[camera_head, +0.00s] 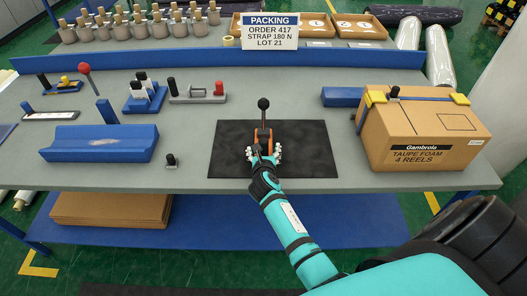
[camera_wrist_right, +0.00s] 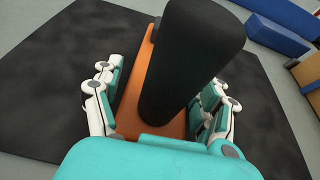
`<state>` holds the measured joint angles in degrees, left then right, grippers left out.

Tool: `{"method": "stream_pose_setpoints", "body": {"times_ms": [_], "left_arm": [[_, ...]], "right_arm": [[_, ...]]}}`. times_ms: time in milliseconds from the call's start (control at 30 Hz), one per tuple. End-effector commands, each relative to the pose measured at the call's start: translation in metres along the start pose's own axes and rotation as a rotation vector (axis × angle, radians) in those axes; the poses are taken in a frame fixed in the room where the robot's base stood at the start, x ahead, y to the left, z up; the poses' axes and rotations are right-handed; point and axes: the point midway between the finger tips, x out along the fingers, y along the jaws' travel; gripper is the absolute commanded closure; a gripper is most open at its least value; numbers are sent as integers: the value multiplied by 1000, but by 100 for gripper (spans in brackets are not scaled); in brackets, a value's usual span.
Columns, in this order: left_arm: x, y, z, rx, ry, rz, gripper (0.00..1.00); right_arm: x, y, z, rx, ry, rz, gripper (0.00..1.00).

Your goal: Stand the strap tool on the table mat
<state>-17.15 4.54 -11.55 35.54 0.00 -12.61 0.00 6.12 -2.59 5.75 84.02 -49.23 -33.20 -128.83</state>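The strap tool (camera_head: 263,134) stands upright on the black table mat (camera_head: 312,150), with an orange body and a dark lever ending in a round black knob. In the right wrist view its orange body (camera_wrist_right: 138,88) lies behind the thick black handle. My right gripper (camera_head: 264,153) reaches in from the front edge, its fingers on either side of the tool. In the right wrist view a dark gap shows between the left finger and the orange body, so the gripper looks open around it. The right-side contact is partly hidden by the handle. My left gripper is not in view.
A cardboard box (camera_head: 425,130) with yellow corner pieces stands right of the mat. A blue cradle (camera_head: 100,143) and a small dark weight (camera_head: 171,161) lie to the left. Racks and small tools sit behind, before a blue rail (camera_head: 215,59).

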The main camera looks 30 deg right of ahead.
Motion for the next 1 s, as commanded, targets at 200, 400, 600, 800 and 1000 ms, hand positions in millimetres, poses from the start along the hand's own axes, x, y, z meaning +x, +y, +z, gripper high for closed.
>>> {"method": "stream_pose_setpoints", "body": {"times_ms": [200,400,600,800,1000], "left_arm": [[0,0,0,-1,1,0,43],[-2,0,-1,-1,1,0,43],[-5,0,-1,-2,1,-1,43],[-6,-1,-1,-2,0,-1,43],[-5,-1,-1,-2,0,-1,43]], "right_arm": [[0,0,0,0,0,0,16],[-5,0,2,0,1,0,16],[-39,-1,2,-1,1,0,16],[-83,0,2,0,0,0,16],[-112,0,2,0,0,-1,16]]}}
